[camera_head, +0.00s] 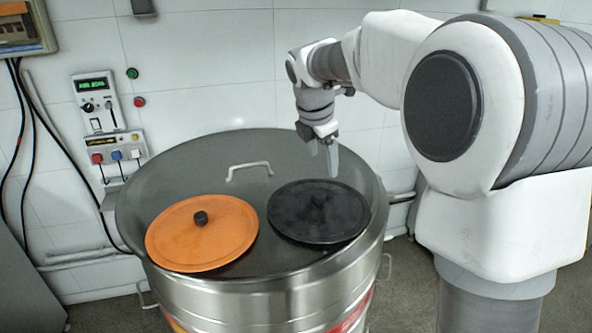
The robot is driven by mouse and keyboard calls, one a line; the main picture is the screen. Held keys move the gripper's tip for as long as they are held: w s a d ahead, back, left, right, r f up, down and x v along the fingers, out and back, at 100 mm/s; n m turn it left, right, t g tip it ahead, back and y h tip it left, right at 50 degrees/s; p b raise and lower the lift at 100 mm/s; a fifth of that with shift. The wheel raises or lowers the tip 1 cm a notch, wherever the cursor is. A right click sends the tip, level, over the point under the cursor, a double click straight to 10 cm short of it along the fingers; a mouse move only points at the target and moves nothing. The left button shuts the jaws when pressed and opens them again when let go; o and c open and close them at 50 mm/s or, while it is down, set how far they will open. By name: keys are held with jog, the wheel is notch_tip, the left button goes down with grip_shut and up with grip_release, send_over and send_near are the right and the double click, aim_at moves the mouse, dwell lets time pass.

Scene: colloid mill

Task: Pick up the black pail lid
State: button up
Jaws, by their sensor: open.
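The black pail lid (300,224) is a round dark disc with a small knob (319,199) at its middle. It lies flat on the right side of the top of a large steel drum (225,288). My gripper (323,162) points down above the far edge of the black lid, apart from its knob. The gripper is open and empty, its two light grey fingers hanging down.
An orange lid (190,246) with a black knob lies to the left of the black lid on the drum top. A metal handle (248,167) rises from the drum top behind them. Control boxes (98,100) and cables are on the tiled wall.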

jog(key=w+a+f+n+p, duration=0.1)
jog(key=w+f+n+p, duration=0.15)
jog(key=w+n, duration=0.35)
send_over(319, 194)
jog(key=s, duration=0.2)
jog(key=f, duration=0.8)
jog(key=a+f, duration=0.1)
jog(key=f, duration=0.3)
jog(key=shift+p+x, duration=0.75)
jog(key=shift+x, duration=1.9)
jog(key=shift+s+a, duration=0.2)
grip_shut()
